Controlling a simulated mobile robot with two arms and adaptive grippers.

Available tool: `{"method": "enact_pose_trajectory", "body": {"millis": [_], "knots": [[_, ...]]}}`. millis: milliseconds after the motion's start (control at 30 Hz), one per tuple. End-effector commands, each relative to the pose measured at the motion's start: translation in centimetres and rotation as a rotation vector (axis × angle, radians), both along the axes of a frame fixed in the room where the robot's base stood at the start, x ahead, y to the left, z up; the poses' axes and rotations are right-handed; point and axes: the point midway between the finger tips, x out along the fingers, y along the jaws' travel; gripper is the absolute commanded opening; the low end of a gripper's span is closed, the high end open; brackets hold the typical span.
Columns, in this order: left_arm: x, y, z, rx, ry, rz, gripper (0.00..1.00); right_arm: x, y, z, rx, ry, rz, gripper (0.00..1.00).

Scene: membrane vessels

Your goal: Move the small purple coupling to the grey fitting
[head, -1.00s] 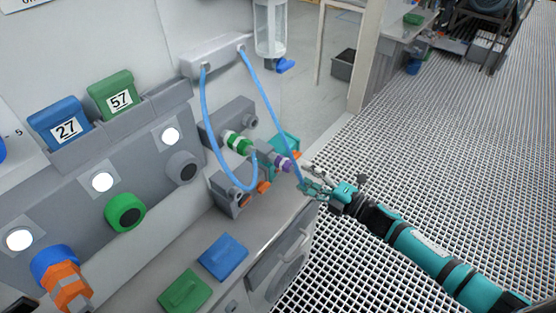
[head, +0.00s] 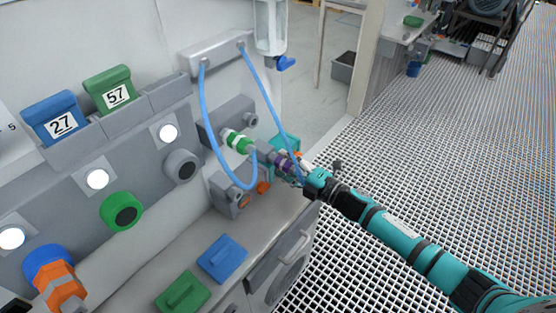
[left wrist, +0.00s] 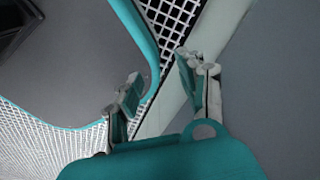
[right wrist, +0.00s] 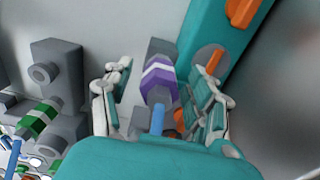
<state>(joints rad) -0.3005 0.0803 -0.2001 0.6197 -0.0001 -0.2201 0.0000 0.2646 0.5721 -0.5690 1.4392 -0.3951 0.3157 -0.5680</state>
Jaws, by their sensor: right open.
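The small purple coupling (head: 283,162) with a white band sits at the end of a grey block on the bench, right of a green coupling (head: 237,141). In the right wrist view the purple coupling (right wrist: 157,82) lies between the fingers of my right gripper (right wrist: 165,78), which is open, with space on both sides. In the head view my right gripper (head: 298,174) is at the coupling, its fingers partly hidden. A round grey fitting (head: 183,167) with a dark centre is on the sloped panel. My left gripper (left wrist: 155,88) is open and empty.
A blue hose (head: 265,100) loops down close to the purple coupling, and a blue piece (right wrist: 158,118) shows in front of it. An orange part (right wrist: 240,12) on a teal block is close by. Blue (head: 222,259) and green (head: 182,291) plates lie on the bench.

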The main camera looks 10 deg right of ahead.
Motion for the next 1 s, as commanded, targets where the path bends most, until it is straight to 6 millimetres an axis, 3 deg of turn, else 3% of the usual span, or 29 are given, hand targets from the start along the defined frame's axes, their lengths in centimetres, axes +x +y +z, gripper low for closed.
{"method": "enact_pose_trajectory", "body": {"millis": [767,1000], "knots": [[0.05,-0.09,-0.01,-0.001,-0.001,0.000,0.40,-0.03,0.00,0.01,0.000,0.000,0.000,0.59],[0.07,-0.09,-0.01,-0.001,-0.001,0.000,0.40,-0.03,0.00,0.01,0.000,0.000,0.000,0.29]]}}
